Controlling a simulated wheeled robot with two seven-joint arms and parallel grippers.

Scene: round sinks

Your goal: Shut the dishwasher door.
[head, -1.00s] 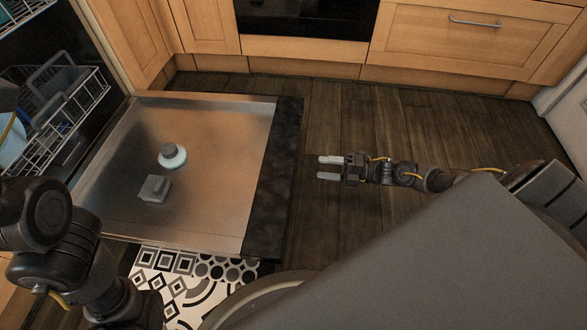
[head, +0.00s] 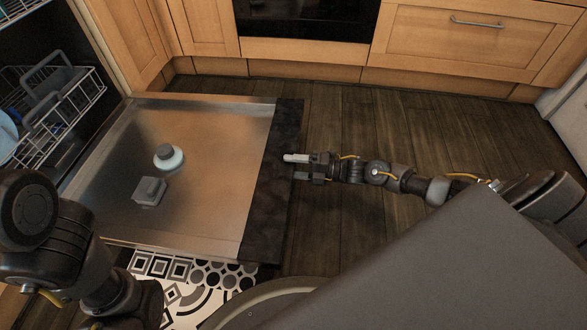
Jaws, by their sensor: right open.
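The dishwasher door (head: 220,135) lies folded down flat, its metal inner face up, with a dark outer edge (head: 272,190) on its right side. A round cap and a small grey box-shaped part sit on its inner face. My right gripper (head: 290,166) is open and empty, with its fingertips at or over the door's dark edge. I cannot tell whether it touches. My left arm (head: 60,235) shows at the lower left; its gripper is not visible.
The dishwasher's lower rack (head: 80,110) holds dishes inside the opening at the left. A patterned mat (head: 190,285) lies below the door. Wooden cabinets (head: 460,45) and an oven front (head: 300,18) line the back. Dark wood floor (head: 420,130) right of the door is clear.

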